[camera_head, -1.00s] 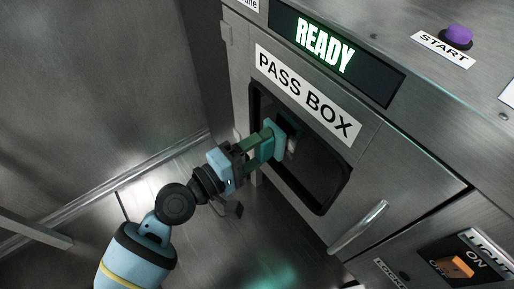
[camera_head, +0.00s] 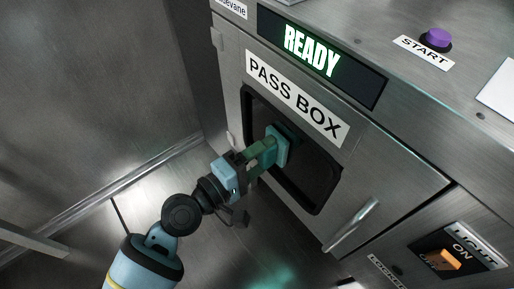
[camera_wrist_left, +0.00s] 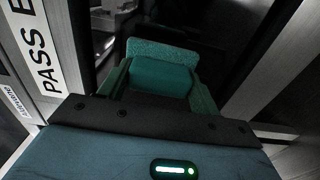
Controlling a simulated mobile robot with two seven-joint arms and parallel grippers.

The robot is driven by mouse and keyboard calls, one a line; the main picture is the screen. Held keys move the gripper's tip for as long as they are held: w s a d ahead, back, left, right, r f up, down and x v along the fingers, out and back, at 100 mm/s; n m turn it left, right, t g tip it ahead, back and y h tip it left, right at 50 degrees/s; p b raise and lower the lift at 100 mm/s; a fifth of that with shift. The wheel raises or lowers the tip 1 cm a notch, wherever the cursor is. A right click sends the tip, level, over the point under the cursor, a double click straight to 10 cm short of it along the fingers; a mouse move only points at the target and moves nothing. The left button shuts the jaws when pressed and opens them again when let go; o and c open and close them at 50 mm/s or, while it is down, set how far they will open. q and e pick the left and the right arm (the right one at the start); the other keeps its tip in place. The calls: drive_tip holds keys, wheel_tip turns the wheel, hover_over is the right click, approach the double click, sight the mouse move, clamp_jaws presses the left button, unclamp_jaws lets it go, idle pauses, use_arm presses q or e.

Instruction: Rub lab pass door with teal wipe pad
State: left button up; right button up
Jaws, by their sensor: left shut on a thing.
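The lab pass door (camera_head: 360,165) is a shut steel door with a dark window (camera_head: 310,188), a "PASS BOX" label and a bar handle (camera_head: 351,226) at its lower right. My left gripper (camera_head: 265,152) is shut on the teal wipe pad (camera_head: 278,147) and holds it at the window, at its left part. The pad also shows in the left wrist view (camera_wrist_left: 163,50), between the green fingers. I cannot tell whether the pad touches the window. My right gripper is in neither view.
A "READY" display (camera_head: 318,55) sits above the door. A purple START button (camera_head: 437,38) is at the upper right, and an orange LIGHT switch (camera_head: 447,259) at the lower right. Bare floor and wall lie to the left.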

use_arm(q)
drive_tip(key=shift+s+d+p, duration=0.3)
drive_tip(key=shift+s+d, duration=0.2)
drive_tip(key=shift+s, duration=0.3)
drive_tip(key=shift+w+d, duration=0.1)
drive_tip(key=shift+w, duration=0.1)
drive_tip(key=shift+w+a+b, duration=0.55)
drive_tip(key=shift+w+a, duration=0.25)
drive_tip(key=shift+w, duration=0.15)
drive_tip(key=shift+w+a, duration=0.45)
drive_tip(key=shift+w, duration=0.1)
